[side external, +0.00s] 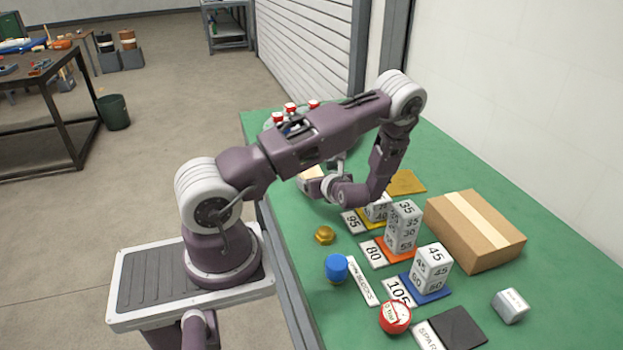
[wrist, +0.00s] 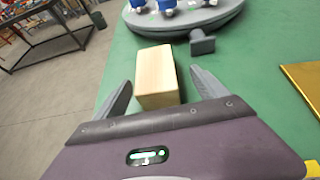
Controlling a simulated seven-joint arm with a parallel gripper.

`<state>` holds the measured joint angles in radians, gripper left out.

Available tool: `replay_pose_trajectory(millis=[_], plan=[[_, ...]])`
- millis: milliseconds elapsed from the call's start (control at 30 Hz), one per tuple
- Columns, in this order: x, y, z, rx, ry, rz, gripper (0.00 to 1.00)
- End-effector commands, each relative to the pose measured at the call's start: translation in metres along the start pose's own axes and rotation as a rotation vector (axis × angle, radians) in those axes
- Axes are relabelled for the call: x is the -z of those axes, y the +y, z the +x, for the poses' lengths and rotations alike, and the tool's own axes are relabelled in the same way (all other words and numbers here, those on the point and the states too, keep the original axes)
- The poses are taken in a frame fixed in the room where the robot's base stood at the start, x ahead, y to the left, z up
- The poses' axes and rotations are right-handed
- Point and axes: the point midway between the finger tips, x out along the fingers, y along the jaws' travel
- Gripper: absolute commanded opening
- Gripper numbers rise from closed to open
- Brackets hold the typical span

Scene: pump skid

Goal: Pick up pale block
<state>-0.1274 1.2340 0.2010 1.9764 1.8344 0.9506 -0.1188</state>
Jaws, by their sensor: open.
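The pale block (wrist: 156,76) is a light wooden cuboid on the green table, seen in the wrist view. It also shows in the side view (side external: 310,175), partly hidden behind my arm and gripper. My gripper (wrist: 158,92) is open, with one grey finger to the left of the block and one to the right. The near end of the block reaches in between the fingers, and I cannot tell whether either one touches it.
A grey round stand (wrist: 190,22) with blue parts lies just beyond the block, with a grey knob (wrist: 202,43) at its right. Numbered white blocks (side external: 403,228) stand on coloured pads. A cardboard box (side external: 475,232), blue cap (side external: 336,267) and brass nut (side external: 324,235) are nearby.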

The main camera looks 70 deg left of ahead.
Motion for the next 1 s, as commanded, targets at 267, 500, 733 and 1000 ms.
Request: replay_pose_trajectory(millis=[267, 500, 733, 1000], plan=[[-0.001, 0.005, 0.043, -0.002, 0.0, -0.002, 0.83], [-0.002, 0.005, 0.044, -0.001, 0.0, -0.003, 0.77], [-0.002, 0.005, 0.044, -0.001, 0.0, -0.003, 0.32], [-0.002, 0.005, 0.044, -0.001, -0.001, -0.003, 0.07]])
